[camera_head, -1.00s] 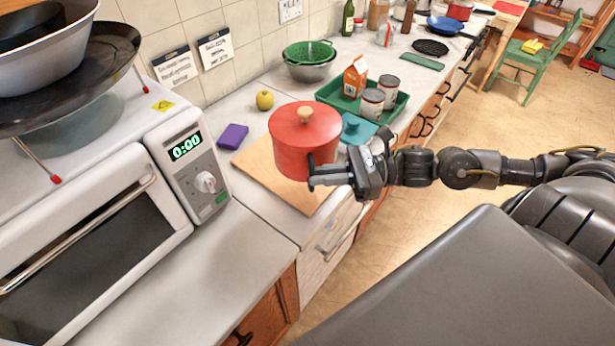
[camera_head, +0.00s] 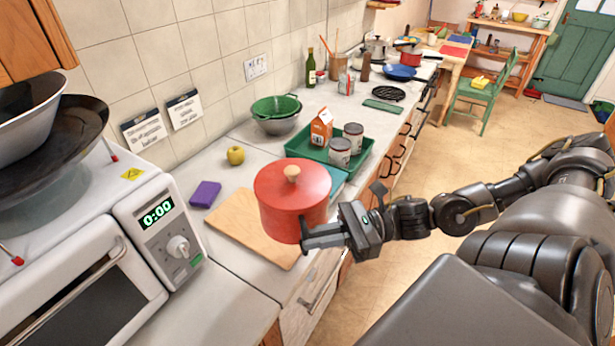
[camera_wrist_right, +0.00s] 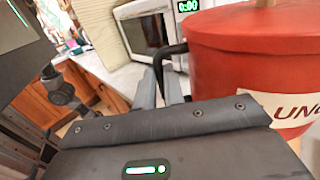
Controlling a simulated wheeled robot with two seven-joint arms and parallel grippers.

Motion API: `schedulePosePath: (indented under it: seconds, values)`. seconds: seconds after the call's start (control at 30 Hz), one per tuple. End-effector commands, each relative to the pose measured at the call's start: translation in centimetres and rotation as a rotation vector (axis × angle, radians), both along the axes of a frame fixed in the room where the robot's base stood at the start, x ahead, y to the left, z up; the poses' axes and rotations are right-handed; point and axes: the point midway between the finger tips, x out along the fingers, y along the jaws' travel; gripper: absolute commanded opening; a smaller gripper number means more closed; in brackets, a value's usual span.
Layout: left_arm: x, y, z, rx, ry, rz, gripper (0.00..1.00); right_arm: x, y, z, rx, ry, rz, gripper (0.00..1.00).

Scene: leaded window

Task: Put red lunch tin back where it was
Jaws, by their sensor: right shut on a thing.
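The red lunch tin (camera_head: 290,205) is a round red pot with a lid, a wooden knob and dark side handles. A white label with part of a word shows on the tin in the right wrist view (camera_wrist_right: 225,60). My right gripper (camera_head: 312,236) is shut on the tin's near dark handle; its fingers also show in the right wrist view (camera_wrist_right: 172,88). The tin is upright and overlaps the right part of a wooden board (camera_head: 235,228). I cannot tell how far its base is above the counter. My left gripper is not in view.
A teal item (camera_head: 338,178) is partly hidden behind the tin. A green tray (camera_head: 358,168) holds a carton (camera_head: 321,128) and two cans. The counter before the board is clear.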

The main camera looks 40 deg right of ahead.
Motion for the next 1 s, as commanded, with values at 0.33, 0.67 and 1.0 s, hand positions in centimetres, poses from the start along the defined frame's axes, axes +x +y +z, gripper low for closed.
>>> schedulePosePath:
  seconds: [0.33, 0.67, 1.0]
  values:
    - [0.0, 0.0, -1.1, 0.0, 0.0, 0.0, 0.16, 4.4, -0.6, -3.0, 0.016, -0.008, -0.286, 0.0]
    - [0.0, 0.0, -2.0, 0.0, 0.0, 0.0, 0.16, 9.6, 1.6, -6.0, 0.012, -0.005, -0.541, 0.0]
    - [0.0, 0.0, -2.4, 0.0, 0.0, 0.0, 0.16, 11.7, 3.7, -6.6, 0.004, -0.004, -0.61, 0.0]
